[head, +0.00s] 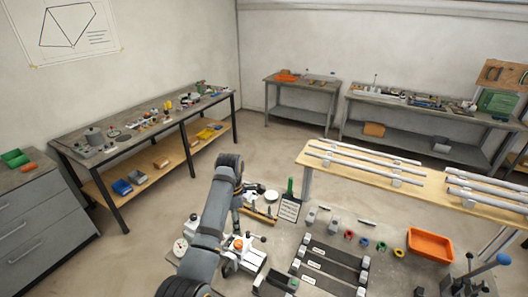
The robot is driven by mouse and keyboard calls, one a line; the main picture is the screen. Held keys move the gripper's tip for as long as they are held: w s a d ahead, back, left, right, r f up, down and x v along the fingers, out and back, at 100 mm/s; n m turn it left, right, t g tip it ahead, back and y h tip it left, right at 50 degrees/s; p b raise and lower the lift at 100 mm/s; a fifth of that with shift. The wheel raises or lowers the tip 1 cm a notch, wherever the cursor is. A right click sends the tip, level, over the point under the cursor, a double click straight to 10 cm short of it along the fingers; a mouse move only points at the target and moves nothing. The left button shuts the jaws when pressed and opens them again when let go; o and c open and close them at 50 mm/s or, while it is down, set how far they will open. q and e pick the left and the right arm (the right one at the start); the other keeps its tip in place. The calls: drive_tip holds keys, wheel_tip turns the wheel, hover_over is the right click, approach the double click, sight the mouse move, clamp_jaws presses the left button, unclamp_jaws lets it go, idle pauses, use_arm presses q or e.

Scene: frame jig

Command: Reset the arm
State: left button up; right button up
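My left arm (211,222) comes up from the bottom of the head view, left of centre. It reaches up to a dark elbow joint (229,162) and folds down behind it. Dark parts that look like my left gripper (237,212) show just right of the arm, above the workbench's left end. The arm link hides much of them, so its fingers cannot be made out. Nothing is clearly seen held there. My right arm and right gripper are not in view.
The near bench holds dark jig rails (325,264), an orange tray (430,245), a clipboard (289,208), coloured rings (365,243) and a dial gauge (180,247). Metal tubes (365,152) lie on a wooden table behind. Side benches line the walls. The floor between is clear.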

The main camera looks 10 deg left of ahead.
use_arm(q)
drive_tip(key=s+a+f+m+t, duration=0.2)
drive_tip(key=s+a+f+m, duration=0.4)
drive_tip(key=s+f+m, duration=0.4)
drive_tip(key=s+a+r+m+t, duration=0.1)
drive_tip(key=s+r+m, duration=0.1)
drive_tip(key=s+m, duration=0.6)
drive_tip(key=s+r+m+t, duration=0.1)
drive_tip(key=s+r+m, duration=0.3)
drive_tip(key=s, duration=0.6)
drive_tip(key=s+a+f+g+y+b, duration=0.2)
drive_tip(key=f+b, duration=0.6)
drive_tip(key=f, duration=3)
drive_tip(key=s+a+f+h+b, duration=0.1)
drive_tip(key=s+f+b, duration=0.4)
drive_tip(key=s+f, duration=1.3)
drive_tip(key=shift+s+a+f+g, duration=0.15)
drive_tip(key=shift+a+f+g, duration=0.3)
drive_tip(key=shift+f, duration=0.3)
